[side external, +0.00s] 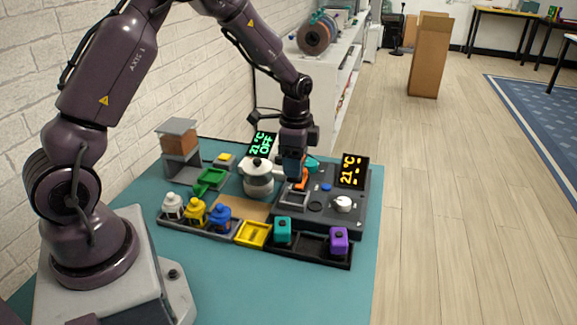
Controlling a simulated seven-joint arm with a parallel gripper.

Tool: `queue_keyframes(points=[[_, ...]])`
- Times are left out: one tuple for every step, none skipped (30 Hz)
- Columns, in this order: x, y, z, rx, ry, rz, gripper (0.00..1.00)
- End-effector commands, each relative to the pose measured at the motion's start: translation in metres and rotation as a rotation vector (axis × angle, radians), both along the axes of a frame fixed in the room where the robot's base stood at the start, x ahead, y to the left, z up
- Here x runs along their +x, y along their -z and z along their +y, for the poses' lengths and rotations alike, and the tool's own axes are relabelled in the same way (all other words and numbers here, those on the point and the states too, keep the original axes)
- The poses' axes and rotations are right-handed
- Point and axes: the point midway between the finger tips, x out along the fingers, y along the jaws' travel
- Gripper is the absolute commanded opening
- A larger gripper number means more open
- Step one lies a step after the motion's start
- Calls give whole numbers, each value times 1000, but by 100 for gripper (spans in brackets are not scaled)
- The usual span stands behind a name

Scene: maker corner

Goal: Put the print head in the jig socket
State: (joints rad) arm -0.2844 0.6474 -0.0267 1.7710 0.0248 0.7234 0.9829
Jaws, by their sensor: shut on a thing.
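My gripper (294,172) points down over the dark grey console at the right of the mat. It is shut on a small piece, most likely the print head, which the fingers largely hide. An orange part (301,181) shows just below and right of the fingertips; I cannot tell whether it belongs to the held piece. A square grey frame (292,199), which looks like the jig socket, lies on the console just below the gripper in the picture. I cannot tell the exact gap between them.
A white and grey pot (258,178) stands close left of the gripper. A lit orange display (352,171) and a white knob (343,204) are to the right. In front, a black tray (310,245) holds a teal block (283,232) and a purple block (338,240).

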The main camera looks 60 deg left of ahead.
Motion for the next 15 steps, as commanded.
queue_keyframes(points=[[0,4,0,0,1,1,30],[0,6,-1,-1,1,2,30],[-1,10,-1,0,1,3,30],[-1,13,-1,0,1,3,30],[-1,15,-1,-1,1,2,30],[-1,20,-1,0,1,3,30],[-1,23,-1,-1,1,3,30],[-1,26,-1,0,1,3,30],[-1,30,-1,0,1,1,30],[-1,33,-1,1,1,2,30],[-1,36,0,0,0,3,30],[-1,39,-1,-1,1,2,30],[-1,42,-1,0,1,1,30],[-1,44,-1,-1,1,1,30],[-1,48,-1,-1,1,1,30]])
